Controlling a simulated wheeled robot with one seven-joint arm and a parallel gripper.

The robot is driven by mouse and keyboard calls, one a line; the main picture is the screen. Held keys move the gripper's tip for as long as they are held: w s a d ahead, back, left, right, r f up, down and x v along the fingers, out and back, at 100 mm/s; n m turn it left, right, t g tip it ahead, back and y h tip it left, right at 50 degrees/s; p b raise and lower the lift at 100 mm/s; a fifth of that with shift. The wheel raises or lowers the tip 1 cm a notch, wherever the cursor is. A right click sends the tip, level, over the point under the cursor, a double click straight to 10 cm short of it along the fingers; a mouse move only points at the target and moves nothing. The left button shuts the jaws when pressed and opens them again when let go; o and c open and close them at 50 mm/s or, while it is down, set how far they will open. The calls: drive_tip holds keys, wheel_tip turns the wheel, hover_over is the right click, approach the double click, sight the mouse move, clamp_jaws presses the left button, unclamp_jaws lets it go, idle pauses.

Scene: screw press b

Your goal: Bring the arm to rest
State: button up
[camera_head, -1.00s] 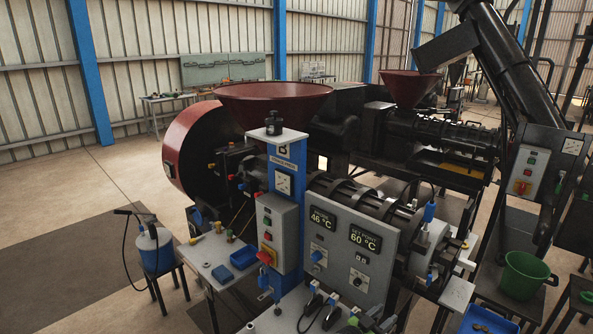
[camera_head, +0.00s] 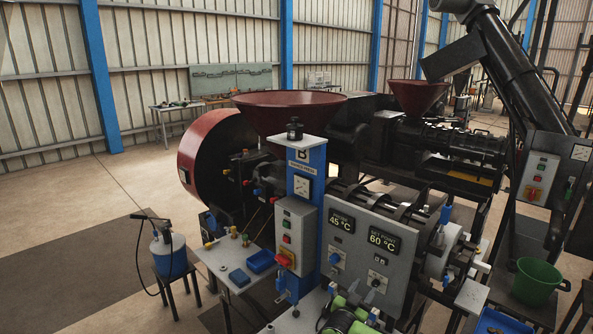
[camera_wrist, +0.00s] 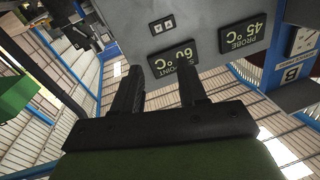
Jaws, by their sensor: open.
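My gripper (camera_wrist: 160,78) shows in the wrist view with two dark fingers apart and nothing between them. Its green body fills the bottom edge of that view. Beyond the fingertips is the grey control panel (camera_wrist: 130,25), seen upside down; I cannot tell the gap between them. In the head view the panel (camera_head: 352,280) stands upright on the press, its displays reading probe 45 °C and set point 60 °C. Green and black parts, apparently of my arm, show low in front of the panel at the bottom edge.
The press has a blue column (camera_head: 303,210), a switch box (camera_head: 295,232) and a red hopper (camera_head: 288,112). A green bucket (camera_head: 536,281) is at right. Open floor lies far left.

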drive_tip(key=w+a+r+n+t+y+b, duration=0.25)
drive_tip(key=a+r+n+y, duration=0.45)
drive_tip(key=a+r, duration=0.4)
drive_tip(key=s+a+r+n+g+y+b, duration=0.1)
drive_tip(key=s+a+r+n+g+y, duration=0.3)
drive_tip(key=s, duration=0.3)
drive_tip(key=s+d+g+h+b, duration=0.15)
drive_tip(key=s+d, duration=0.25)
drive_tip(key=s, duration=0.8)
drive_tip(key=s+d+g+b, duration=0.1)
drive_tip(key=s+d+g, duration=0.3)
drive_tip(key=s, duration=0.7)
drive_tip(key=s+d+f+m+g, duration=0.1)
drive_tip(key=s, duration=0.8)
drive_tip(key=s+d+f+m+g+b, duration=0.1)
drive_tip(key=s+d+f, duration=0.1)
drive_tip(key=s, duration=0.7)
drive_tip(key=shift+f+y+b, duration=0.3)
drive_tip(key=shift+y, duration=0.15)
drive_tip(key=shift+d, duration=0.15)
